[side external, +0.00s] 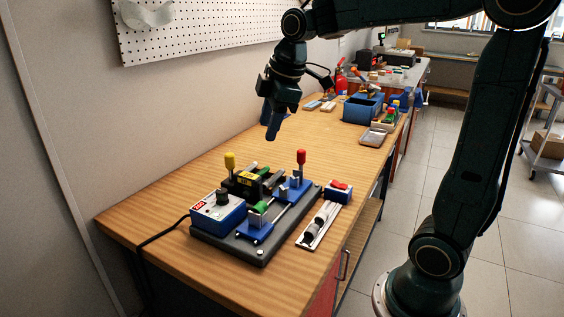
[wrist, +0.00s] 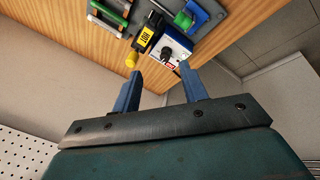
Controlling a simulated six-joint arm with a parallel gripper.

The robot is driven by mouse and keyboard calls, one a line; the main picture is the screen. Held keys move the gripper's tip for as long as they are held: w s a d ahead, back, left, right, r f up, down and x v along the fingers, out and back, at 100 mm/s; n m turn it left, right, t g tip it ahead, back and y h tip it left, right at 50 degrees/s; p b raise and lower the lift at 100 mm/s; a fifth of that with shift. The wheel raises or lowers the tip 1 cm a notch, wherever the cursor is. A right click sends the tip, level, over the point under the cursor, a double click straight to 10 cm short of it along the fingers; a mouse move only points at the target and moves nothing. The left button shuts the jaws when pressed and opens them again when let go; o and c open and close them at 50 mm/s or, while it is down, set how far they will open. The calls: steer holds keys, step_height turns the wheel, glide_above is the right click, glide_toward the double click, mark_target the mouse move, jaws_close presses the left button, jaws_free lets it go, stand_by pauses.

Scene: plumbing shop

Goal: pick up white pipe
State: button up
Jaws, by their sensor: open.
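A short white pipe (side external: 251,167) lies behind the black heater block, mostly hidden in the side view. In the wrist view the white pipe (wrist: 105,22) shows at the upper left, beside a green pipe (wrist: 124,8) in a dark rack. My gripper (side external: 271,133) hangs above the bench, beyond the heater and well clear of the pipe. In the wrist view its blue fingers (wrist: 160,70) are apart with nothing between them.
The welding machine (side external: 218,209) has a yellow-knobbed HOT heater (side external: 248,180) and a red-knobbed lever (side external: 301,157). A tray (side external: 305,243) with pale and black parts lies right of it. A blue bin (side external: 361,109) stands farther back. The bench middle is clear.

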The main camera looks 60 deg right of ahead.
steer(key=w+d+f+n+g, duration=0.1)
steer(key=w+d+f+n, duration=0.8)
steer(key=w+d, duration=0.55)
steer(key=shift+a+x, duration=0.15)
steer(key=shift+x, duration=1.35)
steer(key=shift+a+x, duration=0.15)
steer(key=shift+x, duration=1.35)
steer(key=shift+a+x, duration=0.15)
steer(key=shift+x, duration=1.4)
steer(key=shift+f, duration=0.1)
steer(key=shift+x, duration=2.5)
steer(key=shift+c, duration=0.2)
jaws_close()
